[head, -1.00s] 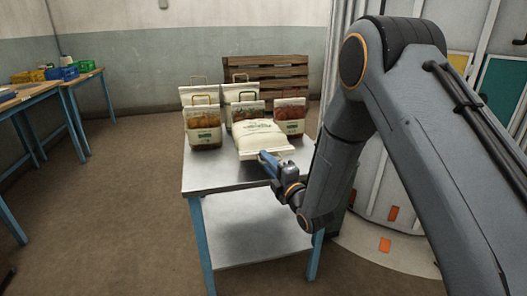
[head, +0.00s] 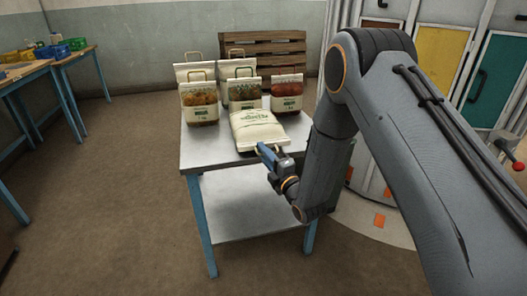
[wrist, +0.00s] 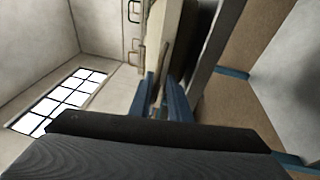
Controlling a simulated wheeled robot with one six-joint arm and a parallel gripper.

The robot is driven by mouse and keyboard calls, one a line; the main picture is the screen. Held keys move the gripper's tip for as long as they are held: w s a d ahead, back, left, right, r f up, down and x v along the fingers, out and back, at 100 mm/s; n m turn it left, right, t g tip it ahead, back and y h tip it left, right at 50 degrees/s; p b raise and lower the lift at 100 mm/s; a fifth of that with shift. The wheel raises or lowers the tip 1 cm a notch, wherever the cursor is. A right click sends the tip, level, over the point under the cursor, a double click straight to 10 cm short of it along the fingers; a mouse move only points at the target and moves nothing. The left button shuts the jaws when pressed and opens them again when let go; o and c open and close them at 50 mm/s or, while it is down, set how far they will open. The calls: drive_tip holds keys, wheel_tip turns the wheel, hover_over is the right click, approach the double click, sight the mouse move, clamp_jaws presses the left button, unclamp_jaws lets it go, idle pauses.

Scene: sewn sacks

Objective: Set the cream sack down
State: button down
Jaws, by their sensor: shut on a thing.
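The cream sack (head: 257,130) with green print lies flat, printed face up, over the front right part of the metal table (head: 208,156). My gripper (head: 270,154) is at its near edge, by the table's front edge, and is shut on that edge. In the wrist view my gripper's two blue fingers (wrist: 162,98) have the cream sack's edge (wrist: 166,35) between them. I cannot tell whether the sack's underside touches the tabletop.
Several upright sacks with handles stand behind it, including a red-brown one (head: 287,92), an orange one (head: 199,101) and a green-and-orange one (head: 243,93). A wooden pallet (head: 262,56) leans behind. The table's front left is bare.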

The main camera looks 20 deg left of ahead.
drive_tip(key=shift+w+r, duration=0.1)
drive_tip(key=shift+r, duration=0.2)
drive_tip(key=c, duration=2)
unclamp_jaws()
drive_tip(key=shift+f, duration=0.4)
drive_tip(key=o, duration=0.3)
drive_tip(key=shift+o, duration=0.2)
drive_tip(key=shift+r, duration=0.15)
drive_tip(key=b+v, duration=0.1)
drive_tip(key=v, duration=1.1)
drive_tip(key=shift+d, duration=0.1)
